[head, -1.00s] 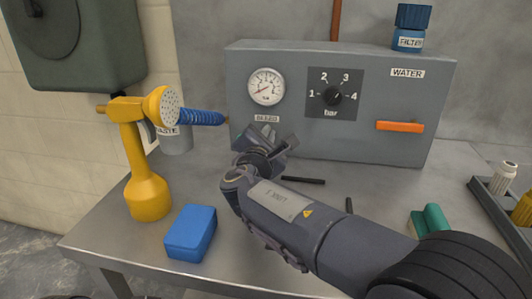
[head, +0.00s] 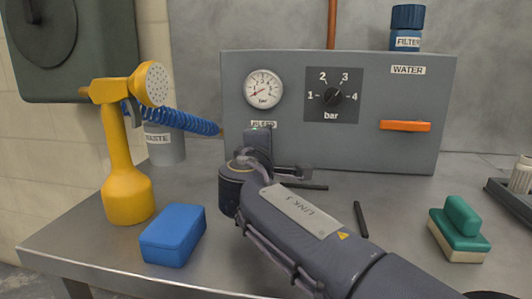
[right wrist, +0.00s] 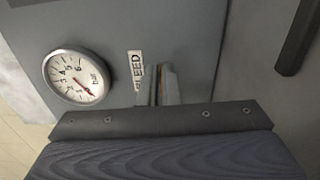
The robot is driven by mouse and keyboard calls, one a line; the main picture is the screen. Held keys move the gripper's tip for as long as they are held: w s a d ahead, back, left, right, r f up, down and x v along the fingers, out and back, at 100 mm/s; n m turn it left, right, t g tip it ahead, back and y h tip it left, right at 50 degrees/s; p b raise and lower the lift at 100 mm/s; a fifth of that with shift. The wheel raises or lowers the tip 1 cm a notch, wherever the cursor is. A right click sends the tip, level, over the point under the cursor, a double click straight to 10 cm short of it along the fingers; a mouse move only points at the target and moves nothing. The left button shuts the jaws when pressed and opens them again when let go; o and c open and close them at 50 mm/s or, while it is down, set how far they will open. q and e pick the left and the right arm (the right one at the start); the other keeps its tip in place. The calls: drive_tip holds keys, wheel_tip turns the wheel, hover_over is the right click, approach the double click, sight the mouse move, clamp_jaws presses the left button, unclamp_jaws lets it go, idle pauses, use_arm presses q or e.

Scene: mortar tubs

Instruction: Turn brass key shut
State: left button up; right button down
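My right arm comes in from the lower right in the head view. Its gripper (head: 258,138) is in front of the grey water panel (head: 300,150), just under the BLEED label, which it partly covers. In the right wrist view the fingers (right wrist: 160,88) reach to the panel beside the BLEED label (right wrist: 138,75). A thin brass-coloured strip (right wrist: 161,72) shows at the fingers and seems to be part of the brass key. Most of the key is hidden, and I cannot tell if the fingers are closed on it. My left gripper is not in view.
The pressure gauge (head: 263,89) and bar dial (head: 333,96) are on the panel above, with an orange handle (head: 405,126) at right. Dark rods lie near my arm.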

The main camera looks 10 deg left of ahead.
idle(0.6)
drive_tip(key=c, duration=2.1)
unclamp_jaws()
drive_tip(key=o, duration=0.5)
drive_tip(key=shift+c, duration=0.2)
drive_tip(key=shift+s, duration=3.9)
